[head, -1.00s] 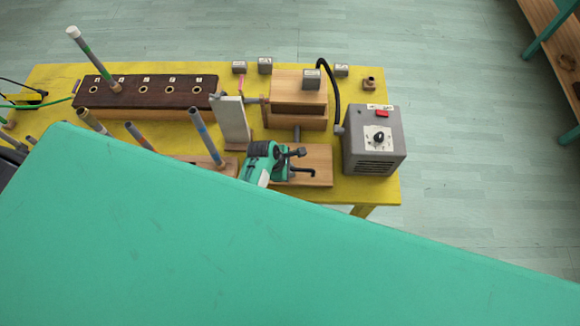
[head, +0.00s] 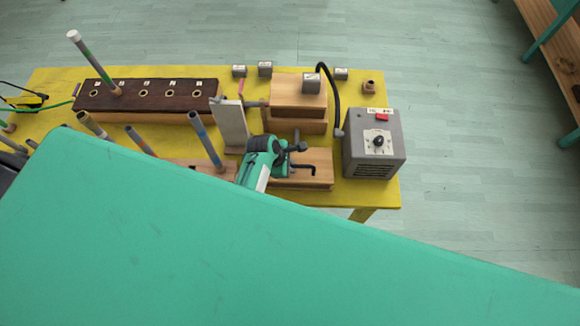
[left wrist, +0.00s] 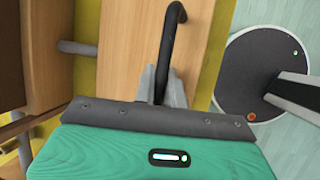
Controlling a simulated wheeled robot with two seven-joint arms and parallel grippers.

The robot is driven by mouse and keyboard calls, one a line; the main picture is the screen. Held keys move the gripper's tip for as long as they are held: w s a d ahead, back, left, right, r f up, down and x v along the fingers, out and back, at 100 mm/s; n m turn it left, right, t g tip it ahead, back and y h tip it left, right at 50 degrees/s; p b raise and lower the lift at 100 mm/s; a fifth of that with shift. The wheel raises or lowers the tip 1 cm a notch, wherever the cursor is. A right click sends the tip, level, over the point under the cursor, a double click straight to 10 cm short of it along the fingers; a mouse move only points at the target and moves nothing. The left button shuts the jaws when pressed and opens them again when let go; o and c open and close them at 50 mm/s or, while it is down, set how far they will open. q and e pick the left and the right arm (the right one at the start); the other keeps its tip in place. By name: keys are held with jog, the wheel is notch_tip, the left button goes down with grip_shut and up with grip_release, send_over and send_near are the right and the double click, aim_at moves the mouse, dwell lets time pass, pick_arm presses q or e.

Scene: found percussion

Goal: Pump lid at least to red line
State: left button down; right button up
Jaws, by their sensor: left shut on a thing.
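The pump looks like a wooden box with a light wooden lid (head: 290,89) on top, near the right end of the yellow table (head: 380,190). A grey labelled block (head: 312,84) sits on the lid. An upright pale board (head: 231,125) stands left of the box. I cannot make out a clear red line. My left gripper (head: 297,148) is in front of the box, above a wooden base (head: 318,160). In the left wrist view its fingers (left wrist: 161,86) are shut on a black bent handle (left wrist: 170,45). My right gripper is not in view.
A grey control box (head: 374,150) with a red switch and black knob stands right of the pump, and a black hose runs near it. A dark holed rack (head: 145,95) and several upright tubes stand left. The lower head view is blocked.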

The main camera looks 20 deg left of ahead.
pick_arm(q)
jog(key=shift+w+r, duration=0.6)
jog(key=shift+r, duration=0.15)
jog(key=c, duration=1.4)
grip_release()
jog(key=shift+o, duration=0.2)
jog(key=shift+s, duration=0.1)
